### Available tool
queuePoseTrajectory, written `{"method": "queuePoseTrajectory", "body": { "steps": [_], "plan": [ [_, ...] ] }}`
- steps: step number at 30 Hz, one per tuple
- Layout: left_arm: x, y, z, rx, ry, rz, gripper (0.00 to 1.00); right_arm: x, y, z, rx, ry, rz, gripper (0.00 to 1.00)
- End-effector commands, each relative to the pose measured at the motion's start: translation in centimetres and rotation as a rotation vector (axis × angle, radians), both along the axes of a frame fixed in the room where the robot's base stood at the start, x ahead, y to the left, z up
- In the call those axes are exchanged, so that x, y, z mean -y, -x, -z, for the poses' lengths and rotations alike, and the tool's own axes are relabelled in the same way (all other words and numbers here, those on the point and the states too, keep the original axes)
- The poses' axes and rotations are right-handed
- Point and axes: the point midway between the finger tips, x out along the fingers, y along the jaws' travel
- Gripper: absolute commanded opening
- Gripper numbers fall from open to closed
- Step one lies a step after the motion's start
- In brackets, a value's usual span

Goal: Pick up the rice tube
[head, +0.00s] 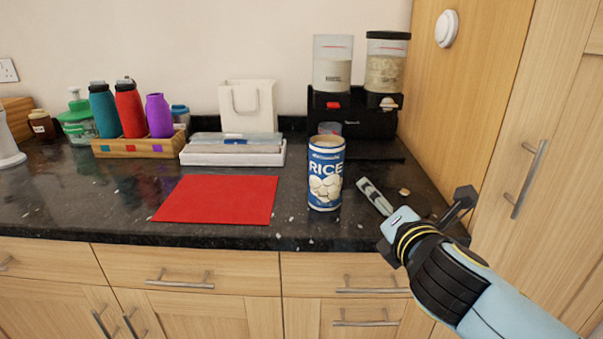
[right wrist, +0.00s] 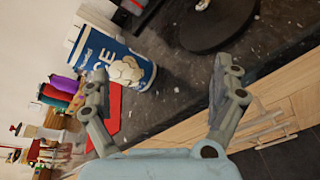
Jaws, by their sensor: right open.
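The rice tube (head: 325,176) is a blue and white can with a tan top, standing upright on the dark granite counter near its front edge. In the right wrist view the rice tube (right wrist: 120,66) shows at upper left, partly covered by one finger. My right gripper (head: 414,188) is open and empty, to the right of the tube, with its fingers spread apart. In the right wrist view the gripper (right wrist: 158,72) has its fingers wide apart, and the tube lies toward the left finger. I cannot tell whether they touch. My left gripper is not in view.
A red mat (head: 217,199) lies left of the tube. Behind stand a white tray (head: 231,158), a white bag (head: 246,106), a wooden holder (head: 138,150) with bottles, and a black stand (head: 352,122) with containers. A wooden cabinet (head: 525,130) bounds the right side.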

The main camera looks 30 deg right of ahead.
Motion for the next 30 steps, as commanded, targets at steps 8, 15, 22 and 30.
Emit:
{"method": "queuePoseTrajectory", "body": {
  "steps": [8,15,22,30],
  "plan": [
    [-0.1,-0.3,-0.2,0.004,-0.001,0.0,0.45,-2.9,-4.3,-3.7,-0.054,0.735,-0.283,0.96],
    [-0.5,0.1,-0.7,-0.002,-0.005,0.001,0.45,-2.9,-7.5,-4.2,-0.064,0.856,-0.321,0.96],
    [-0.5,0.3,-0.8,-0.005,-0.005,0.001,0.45,-2.3,-10.1,-4.0,-0.066,0.851,-0.321,0.96],
    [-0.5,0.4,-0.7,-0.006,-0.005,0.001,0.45,-1.7,-13.7,-4.0,-0.065,0.849,-0.319,0.96]
  ]
}}
